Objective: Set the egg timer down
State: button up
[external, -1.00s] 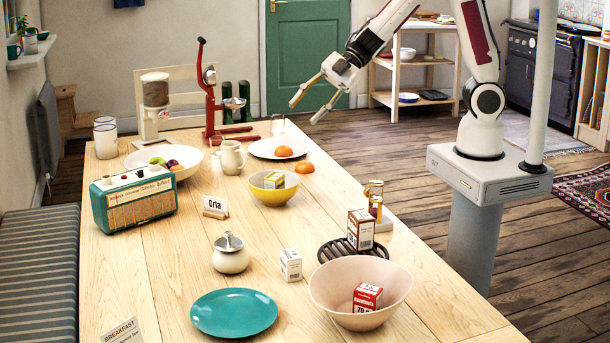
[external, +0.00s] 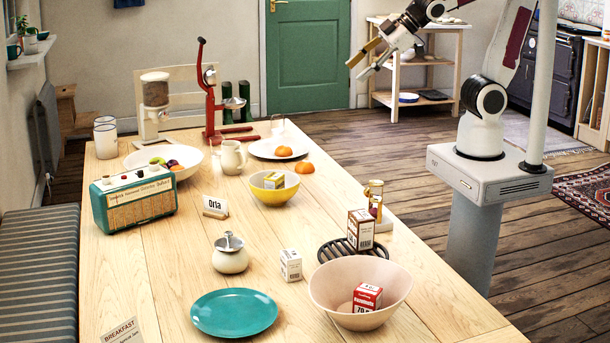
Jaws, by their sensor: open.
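A small brass-coloured piece with a dark red middle (external: 374,195) stands upright at the table's right edge; it may be the egg timer, but it is too small to be sure. My gripper (external: 356,71) is open and empty. It is held in the air beyond the table's far right side, well apart from everything on the table. The gripper's fingers point down and to the left.
The wooden table (external: 170,265) holds a pink bowl (external: 325,285) with a red box, a black trivet (external: 330,249) with a box, a yellow bowl (external: 268,194), a teal plate (external: 234,312) and a radio (external: 134,200). Bare wood shows at centre-left.

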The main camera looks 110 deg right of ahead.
jog(key=s+a+f+m+g+y, duration=0.1)
jog(key=s+a, duration=0.3)
jog(key=s, duration=0.3)
jog(key=s+a+f+g+y, duration=0.2)
jog(key=s+a, duration=0.3)
jog(key=s, duration=0.2)
jog(key=shift+a+m, duration=0.3)
jog(key=shift+m, duration=0.1)
jog(key=shift+s, duration=0.1)
